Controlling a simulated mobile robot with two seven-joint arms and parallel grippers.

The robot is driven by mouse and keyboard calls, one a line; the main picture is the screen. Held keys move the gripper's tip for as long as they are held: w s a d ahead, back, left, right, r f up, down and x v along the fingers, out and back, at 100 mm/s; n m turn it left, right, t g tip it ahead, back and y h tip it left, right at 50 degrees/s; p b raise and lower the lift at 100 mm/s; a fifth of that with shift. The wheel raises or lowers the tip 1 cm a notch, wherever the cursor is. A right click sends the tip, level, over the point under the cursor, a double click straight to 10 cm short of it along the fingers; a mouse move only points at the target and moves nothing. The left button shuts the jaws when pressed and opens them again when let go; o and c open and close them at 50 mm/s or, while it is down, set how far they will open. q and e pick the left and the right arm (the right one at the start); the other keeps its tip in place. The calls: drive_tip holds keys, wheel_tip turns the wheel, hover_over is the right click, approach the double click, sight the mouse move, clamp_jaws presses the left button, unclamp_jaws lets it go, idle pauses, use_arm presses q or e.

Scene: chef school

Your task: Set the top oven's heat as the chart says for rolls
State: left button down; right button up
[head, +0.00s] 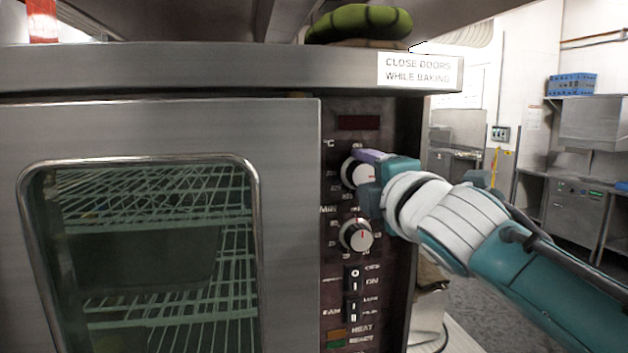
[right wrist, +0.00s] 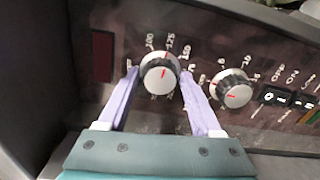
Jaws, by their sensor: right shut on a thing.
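The oven's control panel (head: 340,195) stands right of its glass door. The upper knob (head: 352,173), by a °C mark, is the heat knob. It also shows in the right wrist view (right wrist: 158,77), with a red pointer line on its light face. My right gripper (head: 364,163) reaches in from the right, its lilac fingers on either side of this knob and shut on it; the right wrist view shows them too (right wrist: 159,75). The gripper hides part of the dial's scale, and I cannot read the exact setting. No chart shows. My left gripper is not in view.
A second knob (head: 356,235), marked MIN, sits just below the heat knob. Rocker switches (head: 352,279) are lower down. A dark display (head: 359,122) is above. A sign (head: 420,70) on the top edge says to close doors while baking. The oven door (head: 285,150) is shut.

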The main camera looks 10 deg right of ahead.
drive_tip(key=m, duration=0.4)
drive_tip(key=shift+m+b, duration=0.3)
drive_tip(key=shift+b, duration=0.05)
drive_tip(key=m, duration=0.3)
drive_tip(key=shift+m+b, duration=0.3)
drive_tip(key=shift+m, duration=0.1)
drive_tip(key=m, duration=0.9)
drive_tip(key=shift+r+b, duration=0.1)
drive_tip(key=shift+b, duration=0.3)
drive_tip(key=m, duration=1)
drive_tip(key=shift+d, duration=0.1)
drive_tip(key=shift+m+p, duration=0.3)
drive_tip(key=shift+m, duration=0.1)
